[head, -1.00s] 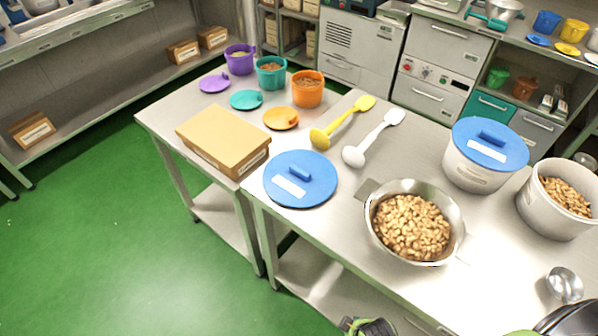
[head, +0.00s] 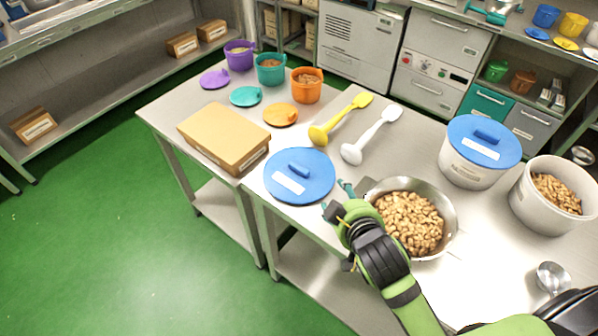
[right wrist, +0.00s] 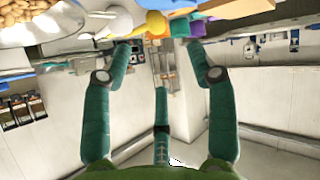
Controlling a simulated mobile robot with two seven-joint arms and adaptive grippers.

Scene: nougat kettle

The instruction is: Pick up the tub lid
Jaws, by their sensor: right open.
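The blue tub lid (head: 312,186) lies flat on the steel table, with a raised handle and a white label on top. A second blue lid (head: 485,132) sits on a white tub (head: 470,172) at the right. My right gripper (head: 337,198) is open and empty, just to the right of the lying lid's near right edge, and seems apart from it. In the right wrist view its spread fingers (right wrist: 160,55) hold nothing. My left gripper is not in view.
A metal bowl of nuts (head: 410,222) stands close beside my right gripper. An open tub of nuts (head: 530,207) stands far right.

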